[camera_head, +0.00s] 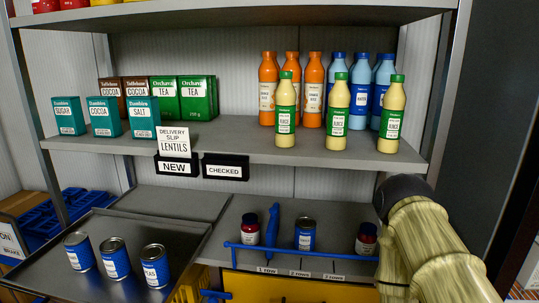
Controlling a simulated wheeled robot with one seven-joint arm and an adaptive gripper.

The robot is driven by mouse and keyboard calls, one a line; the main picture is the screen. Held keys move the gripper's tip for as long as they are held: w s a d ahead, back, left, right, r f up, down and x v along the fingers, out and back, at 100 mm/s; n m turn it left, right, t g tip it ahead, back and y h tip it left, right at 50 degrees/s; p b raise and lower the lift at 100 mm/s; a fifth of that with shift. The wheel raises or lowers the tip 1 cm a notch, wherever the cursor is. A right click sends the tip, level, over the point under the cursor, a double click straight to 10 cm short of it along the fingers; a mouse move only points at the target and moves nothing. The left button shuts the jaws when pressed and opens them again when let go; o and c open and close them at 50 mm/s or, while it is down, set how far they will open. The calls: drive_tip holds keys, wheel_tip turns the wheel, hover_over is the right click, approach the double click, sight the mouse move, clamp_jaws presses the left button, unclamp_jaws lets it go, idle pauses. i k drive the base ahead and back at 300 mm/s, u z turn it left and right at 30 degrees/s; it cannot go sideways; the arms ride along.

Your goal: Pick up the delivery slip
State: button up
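The delivery slip (173,141) is a small white card printed "DELIVERY SLIP LENTILS". It stands upright at the front edge of the middle shelf, just above a black holder (177,167) labelled "NEW"; its lower edge meets the holder, and I cannot tell how deep it sits. A second black holder (225,171) labelled "CHECKED" is just to its right, with no card showing above it. My beige arm rises at the lower right, well apart from the slip. My gripper's fingers do not show.
Sugar, cocoa and salt boxes (142,118) stand behind and left of the slip. Juice bottles (337,115) line the shelf's right. Below, a dark tray (110,288) holds blue cans, and a lower shelf has jars, a can and a blue rail (300,251). Space before the slip looks clear.

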sight(173, 141)
drive_tip(key=z, duration=2.45)
drive_tip(key=k, duration=1.5)
drive_tip(key=u, duration=2.1)
drive_tip(key=i, duration=0.5)
drive_tip(key=u, duration=0.05)
